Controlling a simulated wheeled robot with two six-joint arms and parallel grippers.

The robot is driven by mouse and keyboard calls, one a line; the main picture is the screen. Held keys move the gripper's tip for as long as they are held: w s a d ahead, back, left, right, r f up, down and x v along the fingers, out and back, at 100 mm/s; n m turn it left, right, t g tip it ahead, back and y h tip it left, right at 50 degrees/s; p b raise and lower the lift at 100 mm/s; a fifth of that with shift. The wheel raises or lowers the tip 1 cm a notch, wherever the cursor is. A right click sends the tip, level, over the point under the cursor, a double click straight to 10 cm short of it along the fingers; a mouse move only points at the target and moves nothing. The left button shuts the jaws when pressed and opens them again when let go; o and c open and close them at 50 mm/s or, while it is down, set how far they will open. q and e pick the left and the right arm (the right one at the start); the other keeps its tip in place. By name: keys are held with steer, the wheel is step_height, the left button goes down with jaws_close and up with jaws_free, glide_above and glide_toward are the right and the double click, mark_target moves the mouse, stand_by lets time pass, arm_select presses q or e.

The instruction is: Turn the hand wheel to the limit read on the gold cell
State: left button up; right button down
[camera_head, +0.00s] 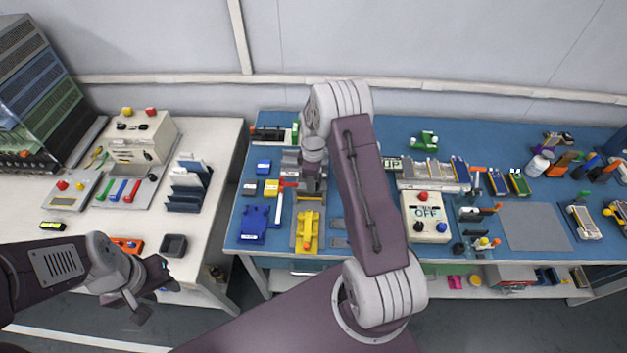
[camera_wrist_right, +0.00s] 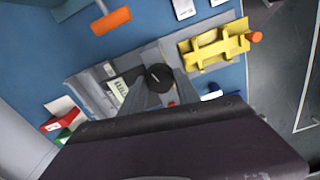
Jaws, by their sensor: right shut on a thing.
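My right gripper (camera_wrist_right: 160,82) is shut on a round black knob (camera_wrist_right: 158,75), which I take for the hand wheel, on a grey fixture (camera_wrist_right: 85,85). A pale scale strip (camera_wrist_right: 118,88) lies beside the knob, its marks too small to read. In the head view my right gripper (camera_head: 313,172) is over this fixture, and my wrist hides the wheel. A small gold-coloured block (camera_head: 271,188) lies left of the fixture; I cannot tell whether it is the gold cell, and no writing is legible. My left gripper (camera_head: 145,298) hangs by the left table's front edge, jaws unclear.
A yellow fixture (camera_head: 307,230) stands in front of the grey one, and a blue fixture (camera_head: 254,222) to its left. A white switch box (camera_head: 426,217) stands to the right. A bare grey mat (camera_head: 537,227) lies further right.

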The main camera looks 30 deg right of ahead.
steer(key=m, duration=0.4)
steer(key=shift+w+r+m, duration=0.1)
steer(key=shift+m, duration=0.2)
steer(key=m, duration=0.3)
steer(key=shift+m, duration=0.4)
steer(key=m, duration=0.4)
steer(key=shift+w, duration=0.1)
steer(key=m, duration=0.4)
steer(key=shift+r, duration=0.1)
steer(key=m, duration=0.4)
steer(key=shift+m, duration=0.3)
steer(key=m, duration=0.3)
steer(key=shift+m, duration=0.3)
steer(key=m, duration=0.4)
steer(key=shift+m, duration=2.5)
